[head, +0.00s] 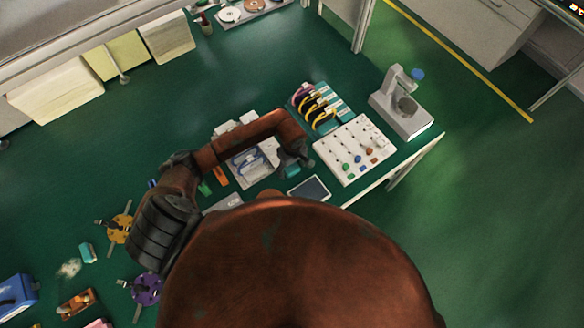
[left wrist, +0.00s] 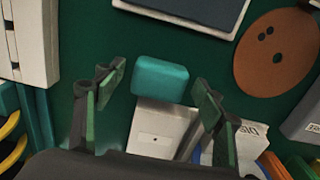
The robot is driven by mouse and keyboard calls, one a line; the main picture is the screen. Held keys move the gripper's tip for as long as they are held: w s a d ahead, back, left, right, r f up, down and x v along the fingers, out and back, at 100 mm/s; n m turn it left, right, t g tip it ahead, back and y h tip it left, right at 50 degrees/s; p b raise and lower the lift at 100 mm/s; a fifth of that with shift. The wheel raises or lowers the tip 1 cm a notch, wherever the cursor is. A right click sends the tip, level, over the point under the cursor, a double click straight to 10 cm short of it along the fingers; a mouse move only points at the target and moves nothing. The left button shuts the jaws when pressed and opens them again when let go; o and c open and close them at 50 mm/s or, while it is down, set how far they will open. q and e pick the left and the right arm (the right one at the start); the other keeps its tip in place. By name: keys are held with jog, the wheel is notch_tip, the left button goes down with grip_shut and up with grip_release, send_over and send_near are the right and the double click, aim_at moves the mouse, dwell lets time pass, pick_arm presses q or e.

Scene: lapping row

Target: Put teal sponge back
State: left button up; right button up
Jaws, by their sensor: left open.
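The teal sponge (left wrist: 160,79) is a small rounded block in the left wrist view. It lies at the edge of a white box (left wrist: 158,130), between and ahead of my left fingertips, and I see no finger touching it. My left gripper (left wrist: 155,92) is open and empty. In the head view my left gripper (head: 294,158) hangs over the green bench beside the dark-screened tablet (head: 309,188); the gripper and arm largely hide the sponge there. My right gripper is not in view.
A white panel with knobs (head: 354,148), a rack of looped cables (head: 318,107) and a grey microscope-like device (head: 402,104) stand to the right. A copper disc (left wrist: 276,52) lies near the sponge. A small teal-and-white block (head: 87,253) lies far left.

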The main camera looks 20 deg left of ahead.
aim_at(292, 169)
pick_arm(q)
jog(key=shift+r, duration=0.1)
jog(key=shift+w+r, duration=0.1)
jog(key=shift+r, duration=0.25)
notch_tip(292, 169, up, 11)
jog(key=shift+r+b, duration=0.2)
jog(key=shift+b, duration=0.25)
